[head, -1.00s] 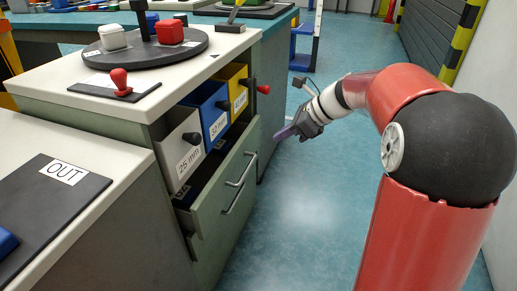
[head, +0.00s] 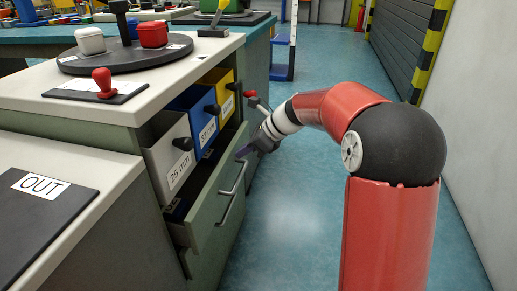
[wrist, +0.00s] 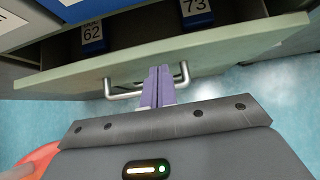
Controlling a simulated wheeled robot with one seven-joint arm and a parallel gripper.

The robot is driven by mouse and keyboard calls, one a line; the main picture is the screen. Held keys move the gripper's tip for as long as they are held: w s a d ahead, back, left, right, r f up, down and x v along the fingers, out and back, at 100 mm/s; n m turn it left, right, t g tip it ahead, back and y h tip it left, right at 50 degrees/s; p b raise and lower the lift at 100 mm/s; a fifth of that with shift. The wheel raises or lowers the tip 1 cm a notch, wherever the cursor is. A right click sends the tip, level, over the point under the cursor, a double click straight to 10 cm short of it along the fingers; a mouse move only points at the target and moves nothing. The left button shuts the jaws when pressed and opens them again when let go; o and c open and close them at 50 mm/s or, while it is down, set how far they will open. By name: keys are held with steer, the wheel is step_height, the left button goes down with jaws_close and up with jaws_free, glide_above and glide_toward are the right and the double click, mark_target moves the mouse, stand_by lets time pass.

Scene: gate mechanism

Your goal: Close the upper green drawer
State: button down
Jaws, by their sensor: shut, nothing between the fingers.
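The upper green drawer (head: 208,208) is pulled out of the cabinet, with its dark inside showing. Its pale green front (wrist: 230,52) crosses the wrist view, with the bar handle (wrist: 124,96) below the front's top edge. Blue items labelled 62 (wrist: 92,36) and 73 (wrist: 196,12) are inside. My gripper (head: 243,152) is at the far part of the drawer front, on its outer side.
Grey (head: 170,160), blue (head: 193,115) and yellow (head: 222,88) bins stand above the drawer. A red knob (head: 251,94) sticks out near my arm. The floor (head: 290,215) on the right is clear.

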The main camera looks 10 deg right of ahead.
mark_target(226, 151)
steer(key=shift+w+a, duration=0.2)
steer(key=shift+a, duration=0.3)
steer(key=shift+w+a+r+p, duration=0.1)
steer(key=shift+a+r+p, duration=0.1)
steer(key=shift+a+p, duration=0.15)
steer(key=a+p, duration=0.1)
steer(key=w+a+p, duration=0.1)
steer(key=a+p, duration=0.1)
steer(key=shift+w+a, duration=0.1)
steer(key=shift+a, duration=0.15)
steer(key=shift+w+a+f, duration=0.15)
steer(key=shift+a, duration=0.15)
